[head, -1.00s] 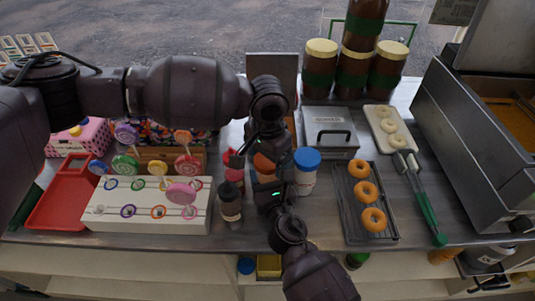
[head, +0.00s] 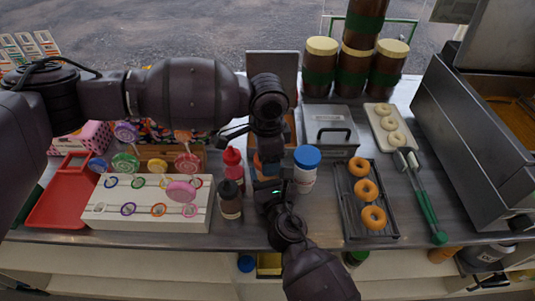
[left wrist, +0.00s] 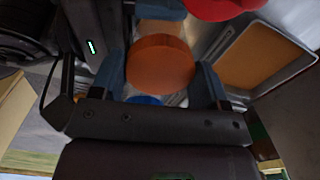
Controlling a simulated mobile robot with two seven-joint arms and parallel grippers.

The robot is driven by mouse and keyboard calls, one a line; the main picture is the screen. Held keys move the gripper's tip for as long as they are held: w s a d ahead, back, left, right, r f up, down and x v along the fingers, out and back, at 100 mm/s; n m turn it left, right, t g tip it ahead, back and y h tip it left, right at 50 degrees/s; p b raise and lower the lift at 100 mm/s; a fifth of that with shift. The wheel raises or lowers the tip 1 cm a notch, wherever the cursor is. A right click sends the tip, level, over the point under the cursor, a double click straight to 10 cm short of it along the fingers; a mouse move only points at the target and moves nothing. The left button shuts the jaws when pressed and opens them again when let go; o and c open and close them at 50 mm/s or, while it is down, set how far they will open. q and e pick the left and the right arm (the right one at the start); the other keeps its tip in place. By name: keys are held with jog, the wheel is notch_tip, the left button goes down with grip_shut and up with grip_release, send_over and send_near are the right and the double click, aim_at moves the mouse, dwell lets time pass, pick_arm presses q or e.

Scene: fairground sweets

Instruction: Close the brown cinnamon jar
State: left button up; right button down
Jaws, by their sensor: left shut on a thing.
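The orange-brown lid (left wrist: 160,62) is a round disc between the two blue fingers of my left gripper (left wrist: 158,82) in the left wrist view. My left gripper is shut on it. In the head view the left gripper (head: 262,148) hangs over the cinnamon jar's place, and only a sliver of orange-brown (head: 258,166) shows beside the dark fingers. The jar's body is mostly hidden by both grippers, so I cannot tell whether the lid sits on it. My right gripper (head: 272,188) reaches up from the bottom to the jar's place; its finger opening is hidden.
A blue-capped jar (head: 306,168) stands close on the right. A red-capped bottle (head: 233,165) and a dark-capped bottle (head: 230,198) stand close on the left. A lollipop stand (head: 150,215) is further left. A doughnut rack (head: 368,205) is to the right, with bare counter before it.

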pick_arm(q)
jog(key=shift+m, duration=0.8)
jog(key=o, duration=1.1)
notch_tip(320, 180, up, 12)
pick_arm(e)
jog(key=shift+c, duration=0.7)
grip_release()
